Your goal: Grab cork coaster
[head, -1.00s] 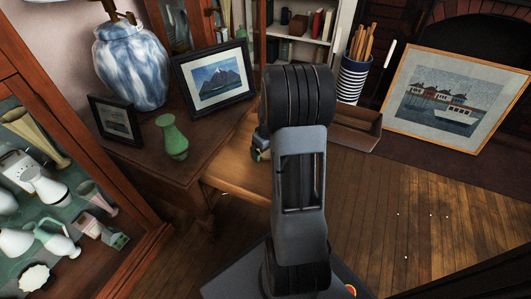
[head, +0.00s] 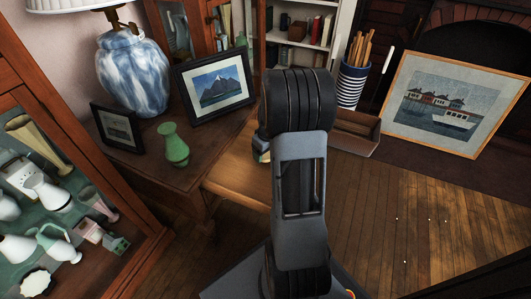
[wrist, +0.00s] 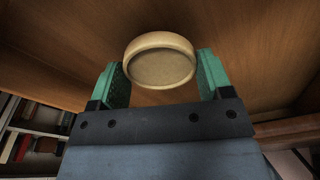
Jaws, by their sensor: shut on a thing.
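The cork coaster (wrist: 160,70) is a round, tan disc with a raised rim and a darker, recessed face. In the wrist view it sits between the green finger pads of my gripper (wrist: 161,76). My gripper is shut on it. A wooden surface fills the background behind it; I cannot tell how far the coaster is from that wood. In the head view my own arm hides the gripper and the coaster.
A wooden side table (head: 185,180) bears a blue-white lamp (head: 133,75), a green vase (head: 173,144) and framed pictures (head: 214,83). A glass cabinet (head: 60,190) stands at left. A boat picture (head: 449,103) leans at right.

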